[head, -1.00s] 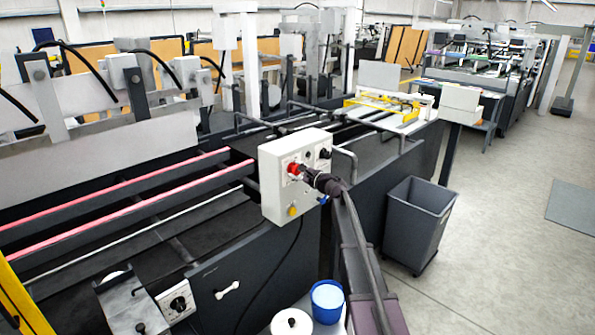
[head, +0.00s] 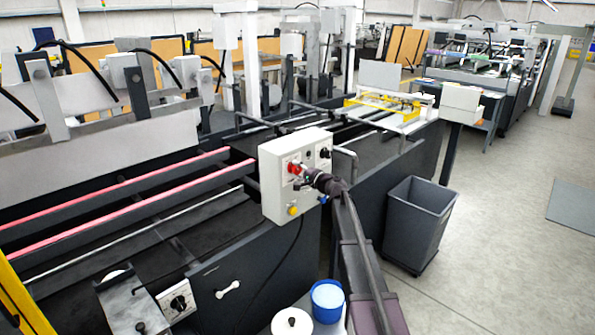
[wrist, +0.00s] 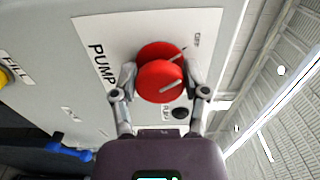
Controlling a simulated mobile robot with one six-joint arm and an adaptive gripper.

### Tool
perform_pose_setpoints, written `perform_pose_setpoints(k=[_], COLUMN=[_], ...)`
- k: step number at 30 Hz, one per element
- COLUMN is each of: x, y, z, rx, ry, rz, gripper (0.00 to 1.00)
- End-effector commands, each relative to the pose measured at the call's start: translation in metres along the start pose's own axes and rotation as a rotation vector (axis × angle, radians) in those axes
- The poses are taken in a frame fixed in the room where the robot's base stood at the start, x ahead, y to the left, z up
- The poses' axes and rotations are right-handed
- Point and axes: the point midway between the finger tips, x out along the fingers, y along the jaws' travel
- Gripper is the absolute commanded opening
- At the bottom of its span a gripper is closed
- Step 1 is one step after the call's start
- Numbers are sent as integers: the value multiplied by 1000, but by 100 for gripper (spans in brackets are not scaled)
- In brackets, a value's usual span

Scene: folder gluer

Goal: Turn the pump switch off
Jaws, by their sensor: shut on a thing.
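The pump switch is a red round knob (wrist: 152,84) with white marks, on a pale plate lettered PUMP (wrist: 102,64). Its white marks slant up and right, roughly to the side where a small OFF label (wrist: 197,39) stands. In the head view the red knob (head: 293,168) shows on the front of the white control box (head: 275,200), partly covered by my gripper (head: 304,171). In the wrist view my gripper (wrist: 160,78) has one finger on each side of the knob, shut on it.
A yellow button (head: 292,210) and a black knob (head: 325,153) are on the same box.

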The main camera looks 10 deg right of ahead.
Motion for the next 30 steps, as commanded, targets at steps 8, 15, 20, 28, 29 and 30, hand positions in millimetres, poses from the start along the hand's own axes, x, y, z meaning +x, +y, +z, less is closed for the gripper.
perform_pose_setpoints(k=[8,15,20,28,29,30], x=[2,2,1,0,0,0], y=[-1,-1,-1,0,0,0], z=[-2,-3,-2,-1,-1,-1], rx=[-16,-15,-16,-16,-16,-16], ry=[4,4,3,2,2,1], rz=[-3,-3,-2,-1,-1,-1], gripper=[11,71,93,93,93,93])
